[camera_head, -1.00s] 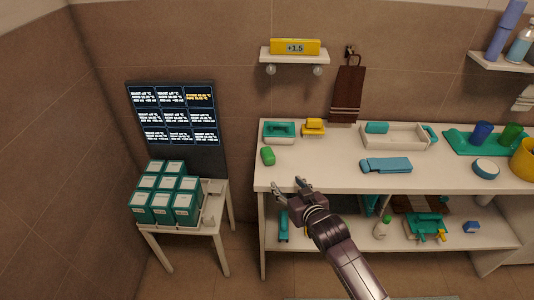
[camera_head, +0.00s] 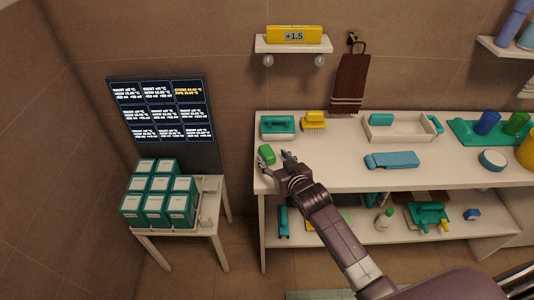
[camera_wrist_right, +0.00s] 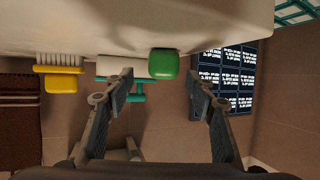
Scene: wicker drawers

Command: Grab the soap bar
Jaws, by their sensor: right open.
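A green rounded bar (camera_head: 266,154), which looks like the soap bar, lies near the left end of the white table top. My right gripper (camera_head: 275,163) is open and empty, just in front of it at the table's front edge. In the right wrist view the green bar (camera_wrist_right: 164,63) shows ahead, between the lines of the two spread fingers of the right gripper (camera_wrist_right: 160,82). The fingers do not appear to touch it. My left gripper is not in view.
To the right are a white tray (camera_head: 398,132) and a blue brush-like item (camera_head: 391,160). A small table (camera_head: 210,206) with several teal boxes stands at the left.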

